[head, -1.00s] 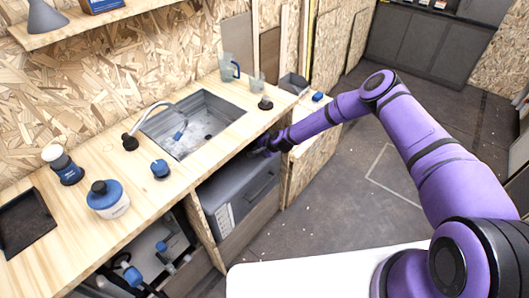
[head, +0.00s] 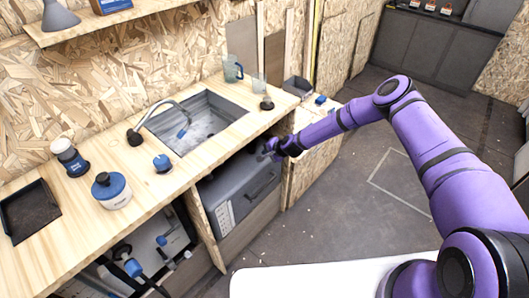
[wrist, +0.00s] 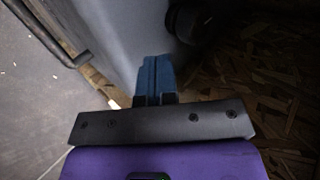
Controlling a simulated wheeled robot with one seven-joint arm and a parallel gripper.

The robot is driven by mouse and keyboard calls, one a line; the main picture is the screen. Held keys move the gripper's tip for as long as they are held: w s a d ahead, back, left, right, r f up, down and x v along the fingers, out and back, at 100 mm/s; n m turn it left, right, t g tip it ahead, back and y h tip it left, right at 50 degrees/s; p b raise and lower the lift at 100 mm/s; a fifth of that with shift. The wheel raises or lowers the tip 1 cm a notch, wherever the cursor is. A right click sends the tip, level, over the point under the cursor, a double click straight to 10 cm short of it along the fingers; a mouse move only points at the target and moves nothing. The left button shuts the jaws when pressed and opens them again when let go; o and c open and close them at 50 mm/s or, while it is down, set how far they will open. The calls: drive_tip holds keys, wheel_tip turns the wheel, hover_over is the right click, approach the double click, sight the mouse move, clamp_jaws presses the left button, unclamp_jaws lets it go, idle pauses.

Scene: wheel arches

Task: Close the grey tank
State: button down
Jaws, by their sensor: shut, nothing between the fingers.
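The grey tank (head: 232,200) sits in the open bay under the wooden counter, its dark handle on the front face. My gripper (head: 268,152) is at the upper right of the tank, just under the counter's front edge. In the wrist view the shut blue fingers (wrist: 155,75) are empty and point at the tank's grey surface (wrist: 115,25). Whether they touch it I cannot tell. A dark round part (wrist: 188,20) shows just beyond the fingertips, partly lost in shadow. The tank's top is mostly hidden by the counter.
The counter (head: 130,235) overhangs the tank, with a sink (head: 205,130) above it. An OSB side panel (head: 305,178) stands right of the bay. A white surface (head: 320,277) lies at the front. The grey floor on the right is clear.

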drive_tip(key=s+d+r+n+g+h, duration=0.1)
drive_tip(key=s+d+r+n+h, duration=0.35)
drive_tip(key=r, duration=1.15)
drive_tip(key=s+d+r+n+y, duration=0.1)
drive_tip(key=s+d+r, duration=0.6)
drive_tip(key=r, duration=0.9)
drive_tip(key=s+d+r+n+g+h, duration=0.1)
drive_tip(key=s+d+r+n+h, duration=0.3)
drive_tip(key=r, duration=1.2)
drive_tip(key=s+d+r, duration=0.3)
drive_tip(key=s+r, duration=0.3)
drive_tip(key=s, duration=0.2)
drive_tip(key=s+d+r, duration=0.3)
drive_tip(key=s+r, duration=0.3)
drive_tip(key=s, duration=0.3)
drive_tip(key=s+d+r, duration=0.1)
drive_tip(key=s+r, duration=0.1)
drive_tip(key=s, duration=0.6)
drive_tip(key=s+d+r, duration=0.1)
drive_tip(key=s, duration=0.8)
drive_tip(key=shift+s+d+r+t+y, duration=0.2)
drive_tip(key=shift+d+r+t+y, duration=0.15)
drive_tip(key=shift+d+y, duration=0.1)
drive_tip(key=shift+m, duration=0.25)
